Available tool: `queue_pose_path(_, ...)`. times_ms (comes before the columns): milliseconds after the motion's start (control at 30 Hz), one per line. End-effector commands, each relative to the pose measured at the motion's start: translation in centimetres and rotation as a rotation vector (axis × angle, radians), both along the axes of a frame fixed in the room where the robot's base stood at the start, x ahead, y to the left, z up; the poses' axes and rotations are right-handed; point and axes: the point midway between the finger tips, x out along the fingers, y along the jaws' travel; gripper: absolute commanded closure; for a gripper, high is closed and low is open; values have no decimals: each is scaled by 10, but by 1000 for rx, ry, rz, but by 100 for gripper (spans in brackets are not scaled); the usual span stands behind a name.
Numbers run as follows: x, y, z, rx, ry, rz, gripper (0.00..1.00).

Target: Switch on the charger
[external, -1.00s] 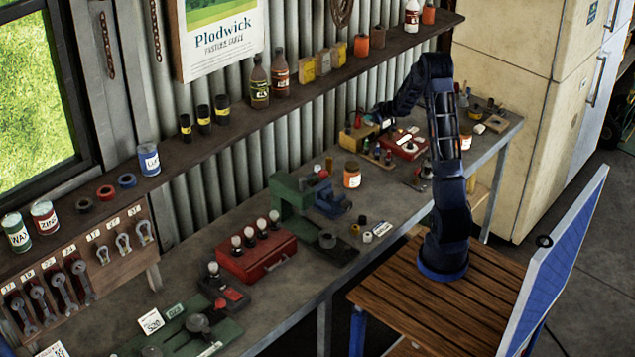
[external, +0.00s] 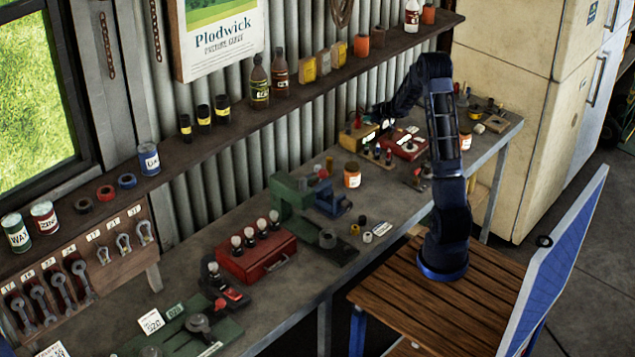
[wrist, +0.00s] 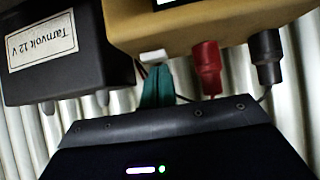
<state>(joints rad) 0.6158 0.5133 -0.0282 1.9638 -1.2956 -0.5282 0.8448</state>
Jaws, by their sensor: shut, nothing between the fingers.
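A yellow-tan box (external: 357,135), which looks like the charger, stands at the back of the bench against the corrugated wall. In the wrist view the yellow-tan box (wrist: 180,22) fills the top, with a red plug and a black plug on its near side. My gripper (wrist: 158,72) is shut and empty, its teal fingertips close beside the box's lower left edge; I cannot tell whether they touch. In the external view my gripper (external: 368,117) is small and dark just above the box.
A black battery labelled Tarnvolt 12 V (wrist: 50,45) is left of the fingers. A red box (external: 404,146) and small coloured items sit beside the yellow-tan box. An orange-lidded jar (external: 352,177) stands in front. The shelf (external: 330,75) runs along the wall.

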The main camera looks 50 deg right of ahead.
Motion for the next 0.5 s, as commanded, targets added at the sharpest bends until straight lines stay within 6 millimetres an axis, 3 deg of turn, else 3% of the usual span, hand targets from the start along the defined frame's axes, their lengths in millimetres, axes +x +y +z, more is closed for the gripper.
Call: queue_pose_path(500,11,0,2,0,0,0,100)
